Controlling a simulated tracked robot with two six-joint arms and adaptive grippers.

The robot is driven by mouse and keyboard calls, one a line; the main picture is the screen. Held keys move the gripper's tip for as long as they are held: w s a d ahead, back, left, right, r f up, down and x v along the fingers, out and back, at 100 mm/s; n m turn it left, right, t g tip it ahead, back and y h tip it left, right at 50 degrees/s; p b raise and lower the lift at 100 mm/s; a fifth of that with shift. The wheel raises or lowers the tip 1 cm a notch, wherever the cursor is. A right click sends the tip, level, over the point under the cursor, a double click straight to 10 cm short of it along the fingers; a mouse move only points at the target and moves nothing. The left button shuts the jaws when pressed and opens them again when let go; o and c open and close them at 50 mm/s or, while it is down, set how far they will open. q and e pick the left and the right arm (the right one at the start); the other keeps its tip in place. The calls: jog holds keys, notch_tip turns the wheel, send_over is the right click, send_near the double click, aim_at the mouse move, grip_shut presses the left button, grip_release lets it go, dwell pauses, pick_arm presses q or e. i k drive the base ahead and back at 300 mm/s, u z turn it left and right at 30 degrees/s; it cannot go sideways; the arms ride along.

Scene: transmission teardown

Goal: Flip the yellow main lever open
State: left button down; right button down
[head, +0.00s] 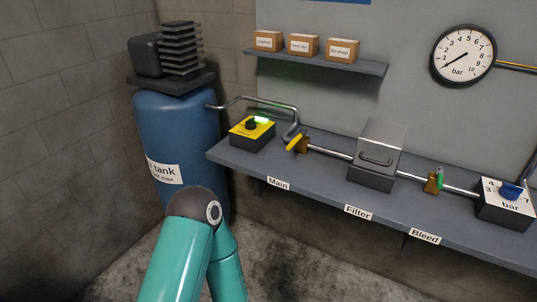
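The yellow main lever (294,141) sits on a brass valve body (302,147) on the pipe, above the label "Main" (278,184). The lever points down and to the left, at an angle across the pipe line. Only a teal link of one of my arms shows at the lower middle, below the bench and well apart from the lever. Neither of my grippers is in view.
A grey bench (328,187) carries a yellow-topped switch box (252,133), a filter housing (377,154), a green-handled bleed valve (435,181) and a regulator with a blue knob (507,201). A blue tank (179,133) stands left. A shelf (320,60) hangs above.

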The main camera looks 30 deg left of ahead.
aim_at(303, 132)
jog(key=k, duration=0.85)
jog(key=u, duration=0.95)
jog(key=i, duration=1.95)
jog(key=u, duration=1.65)
jog(key=i, duration=0.15)
jog(key=z, duration=3.1)
